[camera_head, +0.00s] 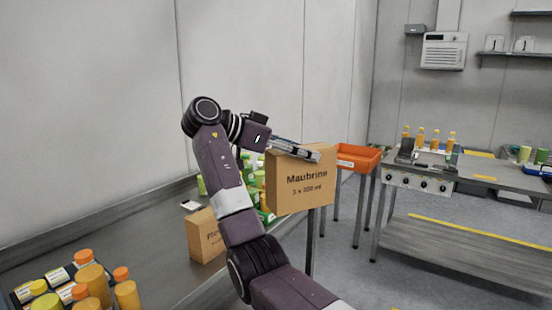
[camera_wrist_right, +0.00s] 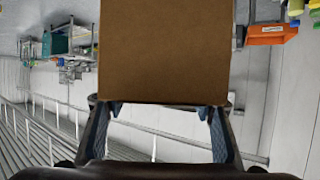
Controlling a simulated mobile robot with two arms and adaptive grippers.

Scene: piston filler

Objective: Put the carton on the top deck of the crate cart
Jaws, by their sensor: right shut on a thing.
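A brown carton (camera_head: 300,185) marked "Maubrine" is held in the air in the middle of the head view. My right gripper (camera_head: 296,151) is shut on it at its top edge. In the right wrist view the carton (camera_wrist_right: 163,55) fills the upper middle, between the two fingers. An orange crate (camera_head: 358,157) on thin legs is behind and right of the carton; the carton hides part of it. I cannot tell whether this is the crate cart, and no deck of it shows clearly. My left gripper is not in view.
A steel table (camera_head: 150,257) on the left bears another carton (camera_head: 205,236), orange-capped bottles (camera_head: 92,280) and green packs behind my arm. A bench (camera_head: 480,172) with bottles and a control box (camera_head: 418,182) stands at right. Grey floor is open between them.

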